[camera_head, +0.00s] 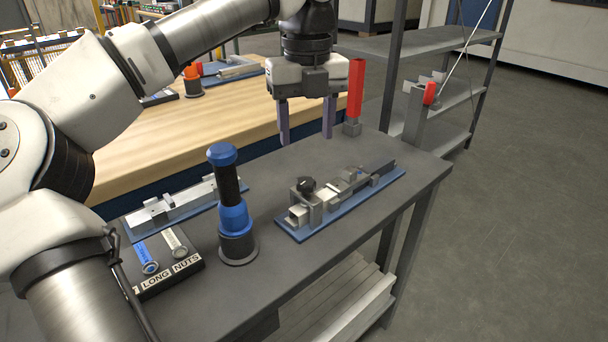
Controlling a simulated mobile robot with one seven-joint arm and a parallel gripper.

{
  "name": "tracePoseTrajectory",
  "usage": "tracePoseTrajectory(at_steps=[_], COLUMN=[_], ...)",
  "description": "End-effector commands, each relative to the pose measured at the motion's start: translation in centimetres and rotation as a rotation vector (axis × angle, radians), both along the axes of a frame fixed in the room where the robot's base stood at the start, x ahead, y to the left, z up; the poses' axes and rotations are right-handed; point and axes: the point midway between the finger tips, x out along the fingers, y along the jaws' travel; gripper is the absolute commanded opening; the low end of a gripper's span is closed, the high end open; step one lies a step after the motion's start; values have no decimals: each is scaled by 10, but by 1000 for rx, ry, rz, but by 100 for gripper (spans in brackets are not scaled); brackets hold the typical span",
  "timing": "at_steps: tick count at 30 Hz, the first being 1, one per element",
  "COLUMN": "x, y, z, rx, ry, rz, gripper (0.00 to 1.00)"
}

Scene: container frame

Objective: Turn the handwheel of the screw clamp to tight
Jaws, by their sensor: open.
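The screw clamp (312,205) is a grey metal frame on a blue base plate, around a light metal bar on the dark grey bench. Its small black handwheel (306,185) sits on top of the frame, near the plate's left end. Its tightness cannot be read from here. My gripper (306,138) points down with its two fingers apart and nothing between them. In the picture it hangs above the handwheel, clear of it. The exact height and depth between them cannot be told.
A blue and black upright tool (231,215) stands left of the clamp. A red-topped post (355,95) stands behind it. Another blue plate with a metal bar (180,205) and a labelled nuts tray (165,260) lie at left. The bench's front right is bare.

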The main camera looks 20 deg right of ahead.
Motion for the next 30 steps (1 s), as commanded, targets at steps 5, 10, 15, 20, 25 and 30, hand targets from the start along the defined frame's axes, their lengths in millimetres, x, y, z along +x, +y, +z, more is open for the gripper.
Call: tracePoseTrajectory(at_steps=[5, 10, 15, 20, 25, 30], x=[-1, -1, 0, 0, 0, 0], y=[1, 0, 0, 0, 0, 0], z=[-42, -72, -89, -95, -95, -95], rx=[-2, -1, -2, -2, -2, -2], ry=[4, 3, 2, 1, 1, 1], rz=[-3, -3, -1, -1, -1, -1], gripper=[55, 55, 55, 55, 55, 39])
